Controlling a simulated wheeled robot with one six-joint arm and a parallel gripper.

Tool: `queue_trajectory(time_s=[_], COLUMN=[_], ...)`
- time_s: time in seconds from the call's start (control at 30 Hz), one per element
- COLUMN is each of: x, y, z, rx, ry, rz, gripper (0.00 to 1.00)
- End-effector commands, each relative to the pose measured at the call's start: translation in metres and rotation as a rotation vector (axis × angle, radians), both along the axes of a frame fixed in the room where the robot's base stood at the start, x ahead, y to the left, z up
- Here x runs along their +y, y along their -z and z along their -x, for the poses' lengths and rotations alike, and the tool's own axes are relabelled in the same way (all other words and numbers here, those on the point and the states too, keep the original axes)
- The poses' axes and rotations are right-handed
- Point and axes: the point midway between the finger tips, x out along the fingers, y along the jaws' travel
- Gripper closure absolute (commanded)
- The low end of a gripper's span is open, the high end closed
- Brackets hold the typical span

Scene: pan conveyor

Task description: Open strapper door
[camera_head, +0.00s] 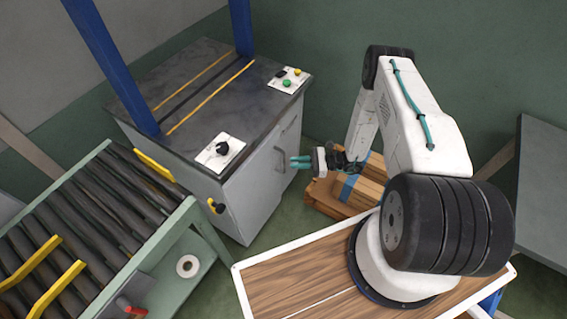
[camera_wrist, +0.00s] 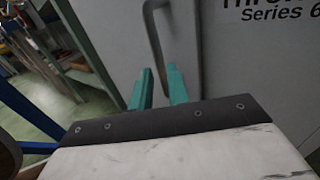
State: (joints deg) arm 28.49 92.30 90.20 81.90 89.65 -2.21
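The strapper is a grey cabinet with a dark top (camera_head: 195,92) and a blue arch. Its light grey door (camera_head: 248,195) faces my arm and looks closed. A curved metal door handle (camera_head: 281,158) also shows upright in the wrist view (camera_wrist: 152,35). My gripper (camera_head: 300,162) is at the handle, with its two teal fingers (camera_wrist: 160,88) pointing at the door and a gap between them. In the wrist view the handle's lower part lies just beyond or between the fingertips. I cannot tell whether they touch it. Nothing is seen held.
A roller conveyor (camera_head: 75,215) with yellow guides adjoins the strapper at left. Wooden pallets (camera_head: 325,195) lie on the floor below my arm. A grey table (camera_head: 543,190) stands at right. A strip of green floor (camera_head: 270,228) before the door is clear.

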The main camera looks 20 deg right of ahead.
Motion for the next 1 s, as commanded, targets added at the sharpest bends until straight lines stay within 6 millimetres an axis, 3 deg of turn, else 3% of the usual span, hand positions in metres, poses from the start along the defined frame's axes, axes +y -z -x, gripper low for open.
queue_trajectory(time_s=[0.1,0.33,0.67,0.77,1.0], x=[0.021,0.047,0.051,0.051,0.049], y=[0.0,-0.001,-0.001,-0.001,-0.001], z=[-0.007,-0.016,-0.018,-0.018,-0.017], rx=[0.001,0.001,0.001,0.001,0.002], ry=[-0.005,-0.004,-0.002,-0.002,0.006], rz=[0.0,0.0,0.0,0.0,-0.001], gripper=[0.83,0.83,0.83,1.0,1.0])
